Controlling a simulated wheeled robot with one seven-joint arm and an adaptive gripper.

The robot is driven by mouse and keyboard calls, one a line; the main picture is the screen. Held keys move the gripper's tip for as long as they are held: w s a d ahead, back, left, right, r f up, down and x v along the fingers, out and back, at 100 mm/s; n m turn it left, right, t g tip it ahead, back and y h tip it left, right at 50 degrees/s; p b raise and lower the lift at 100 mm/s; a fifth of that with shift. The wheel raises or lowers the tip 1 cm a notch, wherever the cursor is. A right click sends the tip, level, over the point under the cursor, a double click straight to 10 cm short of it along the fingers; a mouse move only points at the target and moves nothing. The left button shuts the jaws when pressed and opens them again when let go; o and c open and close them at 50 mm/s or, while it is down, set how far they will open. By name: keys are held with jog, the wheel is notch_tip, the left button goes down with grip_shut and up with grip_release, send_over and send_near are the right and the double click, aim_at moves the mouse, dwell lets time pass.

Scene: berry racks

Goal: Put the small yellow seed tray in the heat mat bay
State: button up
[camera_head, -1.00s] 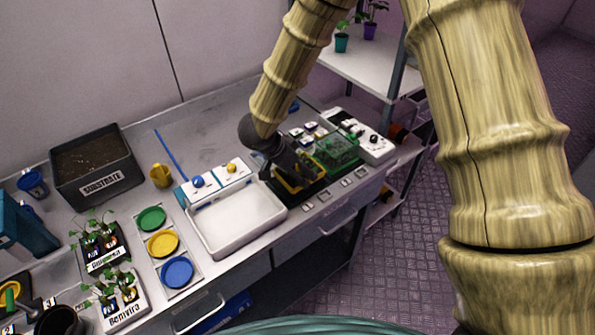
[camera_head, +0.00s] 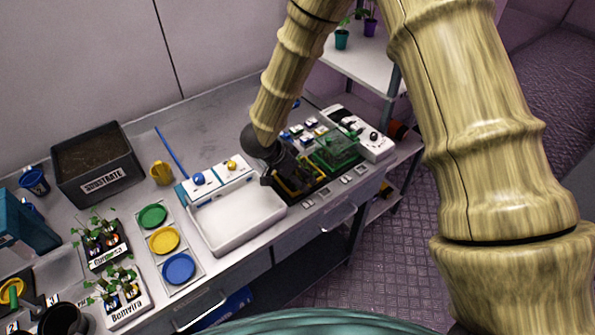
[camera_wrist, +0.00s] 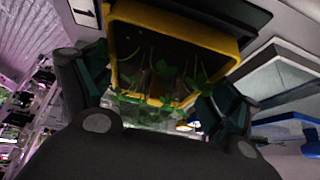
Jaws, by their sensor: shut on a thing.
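The small yellow seed tray (camera_head: 291,190) is in my gripper (camera_head: 285,178), over the left part of a black bay (camera_head: 308,197) at the worktop's right end. I take this bay to be the heat mat bay. In the wrist view the tray's yellow rim (camera_wrist: 170,17) stands between my two fingers (camera_wrist: 150,108), with dark soil and green seedlings inside. My gripper is shut on the tray. My gripper hides much of the tray in the head view, and I cannot tell whether its base touches the bay floor.
A clear green box (camera_head: 334,150) stands right beside the tray. A white control unit (camera_head: 374,142) is farther right. A white basin (camera_head: 238,226) is close on the left. Yellow, green and blue discs (camera_head: 164,241) and potted seedlings are farther left.

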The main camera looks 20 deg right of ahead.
jog(key=o, duration=0.9)
jog(key=shift+r, duration=0.1)
jog(key=shift+r, duration=0.15)
jog(key=b+v, duration=0.2)
jog(key=v, duration=1)
jog(key=shift+r+b, duration=0.35)
jog(key=shift+b, duration=0.05)
